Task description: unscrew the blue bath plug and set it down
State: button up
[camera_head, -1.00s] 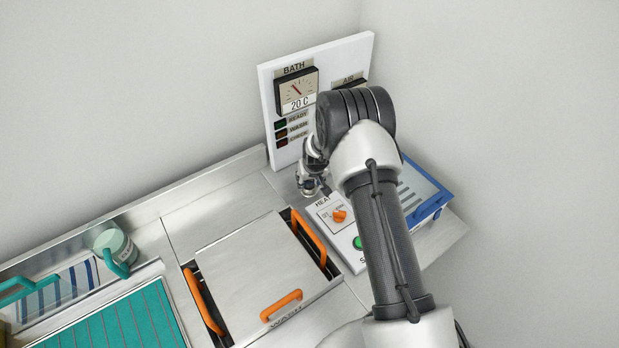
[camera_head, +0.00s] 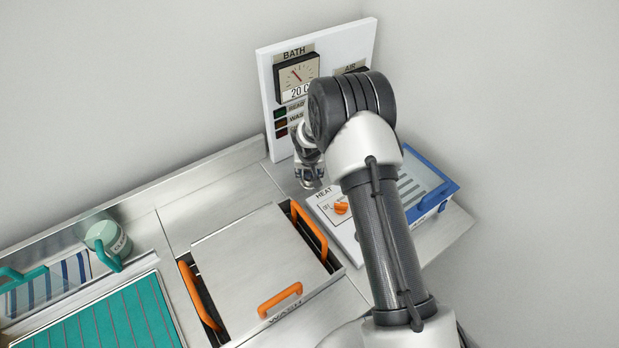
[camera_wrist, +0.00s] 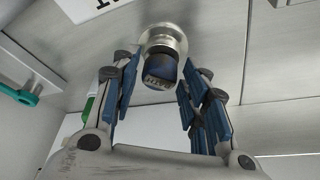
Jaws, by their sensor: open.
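The blue bath plug (camera_wrist: 160,72) shows in the wrist view as a dark blue cap with a lettered end face. It sits in a round metal collar (camera_wrist: 163,42) on the metal surface. My gripper (camera_wrist: 158,64) is open, with one blue-padded finger on each side of the plug. Small gaps seem to show between the pads and the cap; I cannot tell if either touches. In the head view my gripper (camera_head: 309,174) is low over the bench in front of the BATH panel, and the plug is hidden there.
The BATH gauge panel (camera_head: 268,100) stands close behind my gripper. The HEAT box with an orange knob (camera_head: 341,208) and a blue-rimmed tray (camera_head: 440,180) are to the right. A metal lid with orange handles (camera_head: 250,255) lies in front. A green-handled mug (camera_head: 107,238) stands left.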

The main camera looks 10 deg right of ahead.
jog(key=shift+f+b, duration=0.1)
jog(key=shift+b, duration=0.55)
jog(key=shift+r+m, duration=0.2)
jog(key=shift+m, duration=0.1)
jog(key=b, duration=0.2)
jog(key=shift+f+m+h+b, duration=0.3)
jog(key=shift+b, duration=0.85)
jog(key=shift+a+r+m+b, duration=0.1)
jog(key=shift+m+b, duration=0.4)
jog(key=shift+r, duration=0.15)
jog(key=shift+c, duration=0.2)
